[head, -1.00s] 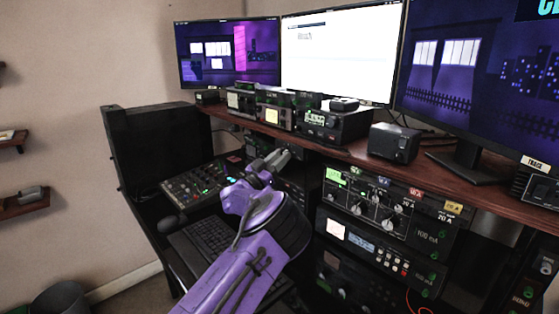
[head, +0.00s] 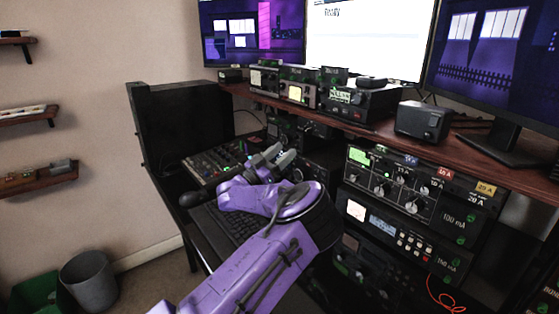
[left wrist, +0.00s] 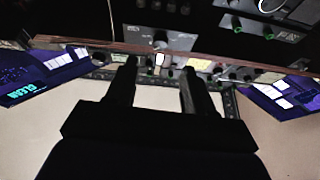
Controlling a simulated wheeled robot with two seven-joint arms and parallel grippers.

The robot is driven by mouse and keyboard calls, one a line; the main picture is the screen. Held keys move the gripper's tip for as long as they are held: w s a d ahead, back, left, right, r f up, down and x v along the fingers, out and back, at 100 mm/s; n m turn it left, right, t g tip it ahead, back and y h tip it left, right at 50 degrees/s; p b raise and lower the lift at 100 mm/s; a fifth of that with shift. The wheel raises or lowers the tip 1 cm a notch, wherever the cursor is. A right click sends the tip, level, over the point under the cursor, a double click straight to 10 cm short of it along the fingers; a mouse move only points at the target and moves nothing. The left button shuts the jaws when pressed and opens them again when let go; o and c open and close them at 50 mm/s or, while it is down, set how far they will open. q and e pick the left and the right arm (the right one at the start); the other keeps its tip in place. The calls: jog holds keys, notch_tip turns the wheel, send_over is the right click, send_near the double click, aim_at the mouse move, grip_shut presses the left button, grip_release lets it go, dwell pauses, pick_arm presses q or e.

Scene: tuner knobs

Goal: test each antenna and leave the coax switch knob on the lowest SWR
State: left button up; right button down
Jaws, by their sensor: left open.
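My left gripper (head: 270,157) is open and empty in the head view, in front of the desk equipment and over the right side of a mixer-like console. In the left wrist view its two dark fingers (left wrist: 159,82) stand apart with nothing between them, and the shelf devices show beyond them, upside down. Small boxes with lit meters (head: 301,92) stand on the wooden shelf. A rack panel (head: 410,190) with several knobs, a green display and coloured tags sits below the shelf. I cannot tell which knob is the coax switch knob, or read any SWR. My right gripper is out of view.
The wooden shelf edge (head: 330,127) runs above the rack. A black radio (head: 362,101) and a dark box (head: 423,121) stand on it, with monitors behind. A keyboard (head: 222,228) lies below my arm. A grey bin (head: 88,283) stands on the floor at left.

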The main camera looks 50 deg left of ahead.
pick_arm(q)
jog(key=shift+v, duration=0.75)
grip_shut()
dwell(1.2)
